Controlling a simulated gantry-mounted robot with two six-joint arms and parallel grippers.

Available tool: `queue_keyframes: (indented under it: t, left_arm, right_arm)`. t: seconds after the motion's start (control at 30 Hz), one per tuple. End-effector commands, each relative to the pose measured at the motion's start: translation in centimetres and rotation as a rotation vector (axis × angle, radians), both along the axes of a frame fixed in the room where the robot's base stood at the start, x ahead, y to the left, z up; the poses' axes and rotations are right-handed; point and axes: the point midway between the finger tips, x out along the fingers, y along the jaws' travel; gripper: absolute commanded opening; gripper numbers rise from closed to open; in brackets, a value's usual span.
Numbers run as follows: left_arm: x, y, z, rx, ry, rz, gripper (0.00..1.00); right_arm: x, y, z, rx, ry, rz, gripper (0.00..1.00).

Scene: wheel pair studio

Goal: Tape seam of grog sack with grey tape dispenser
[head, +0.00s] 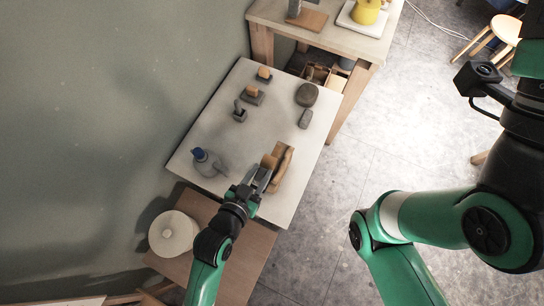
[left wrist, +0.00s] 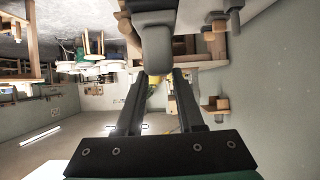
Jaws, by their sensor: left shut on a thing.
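My left gripper (head: 257,182) reaches over the near right part of the pale table. It is shut on a grey tape dispenser, whose tan roll (head: 268,161) shows just past the fingers in the head view. In the left wrist view the held grey dispenser (left wrist: 156,48) sits between the fingertips, its lower part hidden. The tan grog sack (head: 284,166) lies beside the dispenser, close to its right. I cannot tell whether they touch, and the seam is too small to make out. My right gripper is out of view; only the right arm's links show.
The table (head: 251,136) holds a blue-capped bottle (head: 207,163) left of my gripper, small tan-topped grey holders (head: 253,95) at the far left, and a dark grey lump (head: 306,94). A white round item (head: 173,234) stands at lower left. The table's middle is clear.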

Motion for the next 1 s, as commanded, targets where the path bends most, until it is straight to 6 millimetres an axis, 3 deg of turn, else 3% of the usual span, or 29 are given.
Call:
queue_keyframes:
  t: [0.27,0.7,1.0]
  left_arm:
    - [0.3,-0.2,-0.2,0.001,0.003,0.000,0.00]
    - [3.8,-2.1,-0.2,0.002,0.005,-0.001,0.00]
    - [3.9,-2.2,-0.2,0.002,0.005,-0.001,0.00]
  right_arm:
    - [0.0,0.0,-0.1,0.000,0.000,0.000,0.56]
    - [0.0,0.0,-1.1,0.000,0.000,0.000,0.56]
    - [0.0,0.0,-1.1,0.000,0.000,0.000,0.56]
